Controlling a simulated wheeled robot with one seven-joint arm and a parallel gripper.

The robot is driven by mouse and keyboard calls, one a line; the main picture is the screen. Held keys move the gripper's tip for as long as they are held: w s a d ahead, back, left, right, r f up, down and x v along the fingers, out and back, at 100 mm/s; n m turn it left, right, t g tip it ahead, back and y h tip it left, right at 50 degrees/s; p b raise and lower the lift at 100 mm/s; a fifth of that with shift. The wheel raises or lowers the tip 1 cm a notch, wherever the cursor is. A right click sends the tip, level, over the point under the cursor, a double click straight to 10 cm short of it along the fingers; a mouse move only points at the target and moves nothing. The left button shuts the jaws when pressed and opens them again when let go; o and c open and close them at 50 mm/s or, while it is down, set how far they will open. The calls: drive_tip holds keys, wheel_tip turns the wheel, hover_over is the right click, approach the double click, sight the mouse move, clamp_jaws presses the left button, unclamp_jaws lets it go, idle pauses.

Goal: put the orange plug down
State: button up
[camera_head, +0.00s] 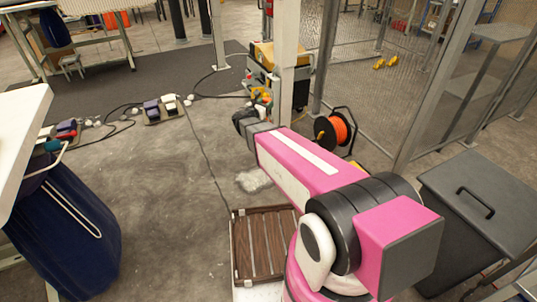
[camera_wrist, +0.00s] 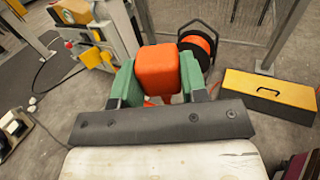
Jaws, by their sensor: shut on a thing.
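The orange plug (camera_wrist: 158,70) is a rounded block in the wrist view. My gripper (camera_wrist: 156,82) is shut on it, with a green finger pad pressed against each side. The plug is held upright between the pads, and its lower end is hidden behind the dark gripper bar. In the head view my pink arm reaches away toward the grey post. My wrist shows there as a dark part, and I cannot clearly make out the fingers or the plug. I cannot tell how high the plug is above the floor.
An orange cable reel (camera_head: 334,131) stands by the mesh fence, behind the plug in the wrist view (camera_wrist: 199,45). A machine cart (camera_head: 263,75) stands beside the post. A yellow toolbox (camera_wrist: 268,91) lies at right. A wooden pallet (camera_head: 262,243) and grey lidded bin (camera_head: 480,195) are nearer.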

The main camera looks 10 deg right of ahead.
drive_tip(key=w+a+f+n+t+y, duration=0.1)
drive_tip(key=w+a+f+y, duration=0.15)
drive_tip(key=w+f, duration=0.9)
drive_tip(key=w+a+f+n+t+y, duration=0.1)
drive_tip(key=w+a+f, duration=0.35)
drive_tip(key=f, duration=1.15)
drive_tip(key=w+a+f+n+t+y, duration=0.1)
drive_tip(key=w+f+n, duration=0.1)
drive_tip(key=w+f, duration=1)
drive_tip(key=d+f, duration=1)
drive_tip(key=d, duration=0.1)
drive_tip(key=shift+f, duration=0.2)
drive_tip(key=shift+s+d+f, duration=0.1)
drive_tip(key=shift+f, duration=1.85)
drive_tip(key=shift+f, duration=0.55)
drive_tip(key=o, duration=1.2)
